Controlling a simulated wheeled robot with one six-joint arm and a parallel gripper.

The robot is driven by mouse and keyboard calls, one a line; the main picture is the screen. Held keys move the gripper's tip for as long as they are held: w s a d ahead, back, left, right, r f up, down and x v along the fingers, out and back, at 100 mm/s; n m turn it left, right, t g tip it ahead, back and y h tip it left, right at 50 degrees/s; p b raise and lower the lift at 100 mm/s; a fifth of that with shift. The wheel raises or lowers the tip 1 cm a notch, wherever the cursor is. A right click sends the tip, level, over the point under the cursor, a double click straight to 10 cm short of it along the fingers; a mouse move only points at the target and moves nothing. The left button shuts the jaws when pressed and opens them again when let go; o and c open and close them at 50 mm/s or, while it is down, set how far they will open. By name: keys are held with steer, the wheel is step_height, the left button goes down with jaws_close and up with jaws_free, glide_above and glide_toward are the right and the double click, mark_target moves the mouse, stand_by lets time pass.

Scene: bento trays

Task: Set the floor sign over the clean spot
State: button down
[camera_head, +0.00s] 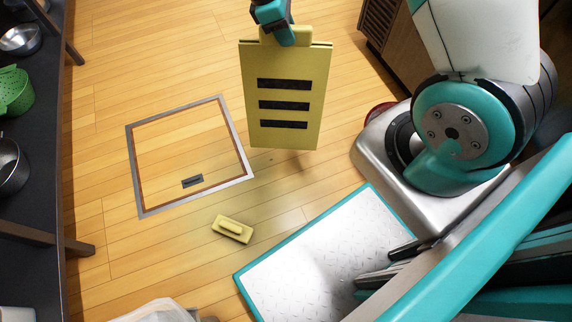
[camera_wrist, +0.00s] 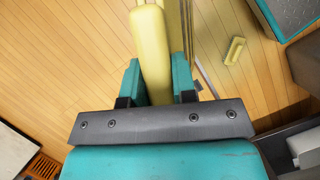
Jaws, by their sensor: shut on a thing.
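The yellow floor sign (camera_head: 285,60), with three black bars on its face, hangs upright from my gripper (camera_head: 279,27) at the top middle of the head view. My gripper is shut on the sign's top handle. In the wrist view the handle (camera_wrist: 150,45) sits between both teal fingers (camera_wrist: 154,82). The sign is up and right of a square grey-framed patch of wood floor (camera_head: 190,150), which may be the clean spot; I cannot tell for sure. The sign's far side is hidden.
A yellow block with a handle (camera_head: 232,229) lies on the floor below the frame; it also shows in the wrist view (camera_wrist: 235,50). A dark shelf (camera_head: 45,140) with bowls and a green colander (camera_head: 14,90) runs along the left. Floor between sign and frame is clear.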

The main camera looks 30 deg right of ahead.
step_height(320, 180, down, 3)
steer(key=shift+w+r+n+b, duration=0.1)
steer(key=shift+r+n+b, duration=0.15)
steer(key=shift+b, duration=0.7)
step_height(320, 180, down, 20)
steer(key=b, duration=0.8)
steer(key=shift+r, duration=0.15)
steer(key=c, duration=0.9)
jaws_free()
